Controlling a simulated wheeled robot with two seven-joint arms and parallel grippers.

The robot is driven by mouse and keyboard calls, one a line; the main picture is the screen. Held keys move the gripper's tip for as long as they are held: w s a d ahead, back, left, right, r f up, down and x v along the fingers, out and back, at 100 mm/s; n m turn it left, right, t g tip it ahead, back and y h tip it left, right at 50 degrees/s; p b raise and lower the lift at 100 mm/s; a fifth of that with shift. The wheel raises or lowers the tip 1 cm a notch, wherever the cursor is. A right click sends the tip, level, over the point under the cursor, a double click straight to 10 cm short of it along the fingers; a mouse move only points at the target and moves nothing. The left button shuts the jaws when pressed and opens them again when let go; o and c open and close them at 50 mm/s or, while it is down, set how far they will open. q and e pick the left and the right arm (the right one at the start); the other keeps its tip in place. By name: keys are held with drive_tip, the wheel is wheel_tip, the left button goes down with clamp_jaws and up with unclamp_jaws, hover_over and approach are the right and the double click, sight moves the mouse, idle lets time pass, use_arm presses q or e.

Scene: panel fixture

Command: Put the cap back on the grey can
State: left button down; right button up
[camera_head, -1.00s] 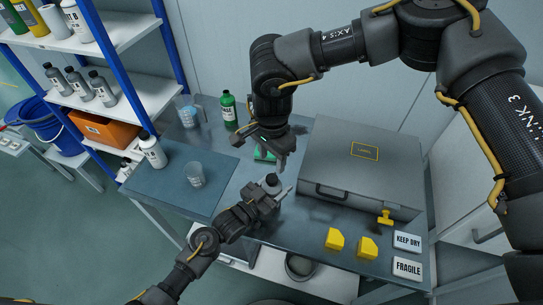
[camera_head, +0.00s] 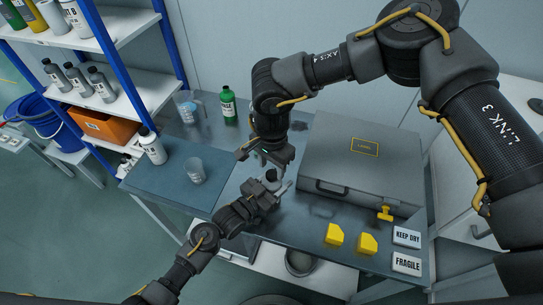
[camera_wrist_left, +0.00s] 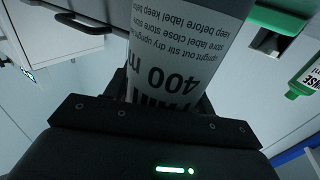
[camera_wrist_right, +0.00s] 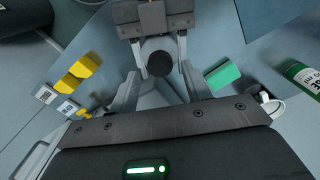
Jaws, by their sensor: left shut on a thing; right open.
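My left gripper (camera_head: 266,194) is shut on the grey can (camera_wrist_left: 185,50), whose label reads 400 m. The can stands close in front of the left wrist camera. A dark round top (camera_wrist_right: 158,58) shows at the can's upper end in the right wrist view; I cannot tell for sure whether it is the seated cap or a bare opening. My right gripper (camera_head: 268,164) is open just over the can. Its fingers (camera_wrist_right: 158,88) lie on either side of the dark top, and I see no separate cap in them.
A grey case (camera_head: 360,165) stands to the right, with yellow blocks (camera_head: 334,234) before it. A green block (camera_wrist_right: 223,76) lies near the can.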

sight(272, 189)
drive_tip(key=shift+f, duration=1.25)
